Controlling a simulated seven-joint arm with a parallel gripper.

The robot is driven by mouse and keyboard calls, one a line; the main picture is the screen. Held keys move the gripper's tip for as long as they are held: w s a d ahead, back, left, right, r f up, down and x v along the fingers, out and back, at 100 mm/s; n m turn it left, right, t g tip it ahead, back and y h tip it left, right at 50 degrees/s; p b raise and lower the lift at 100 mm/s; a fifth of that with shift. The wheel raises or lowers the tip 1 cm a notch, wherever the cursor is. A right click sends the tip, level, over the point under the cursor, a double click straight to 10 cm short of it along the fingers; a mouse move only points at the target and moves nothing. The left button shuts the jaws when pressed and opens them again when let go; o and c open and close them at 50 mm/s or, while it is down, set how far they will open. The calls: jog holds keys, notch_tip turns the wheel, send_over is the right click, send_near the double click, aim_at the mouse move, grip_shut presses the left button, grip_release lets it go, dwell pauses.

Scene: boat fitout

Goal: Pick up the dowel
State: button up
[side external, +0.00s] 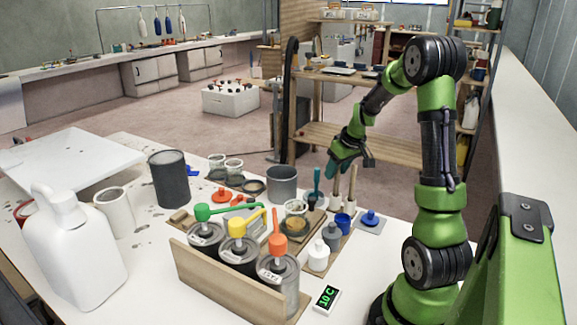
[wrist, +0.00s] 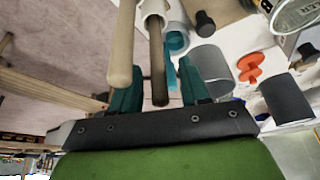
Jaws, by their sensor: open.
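Two upright wooden rods stand near my gripper (side external: 333,168) in the side external view: a left rod (side external: 336,184) and a right rod (side external: 352,184). I cannot tell which is the dowel. In the wrist view, my gripper (wrist: 161,66) is open, with teal fingers. A thin brown rod (wrist: 158,75) lies between the fingers in the picture, coming out of a pale tube-like holder (wrist: 154,14). A thicker beige rod (wrist: 121,55) with a rounded end passes in front of the left finger. Neither rod is visibly gripped; contact is unclear.
Cans with green, yellow and orange (side external: 277,243) tops stand in a wooden rack (side external: 225,285). A white jug (side external: 75,250) stands at left.

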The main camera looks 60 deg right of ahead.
jog(key=shift+w+d+f, duration=0.15)
jog(key=shift+w+f, duration=0.1)
jog(key=shift+f, duration=0.3)
grip_shut()
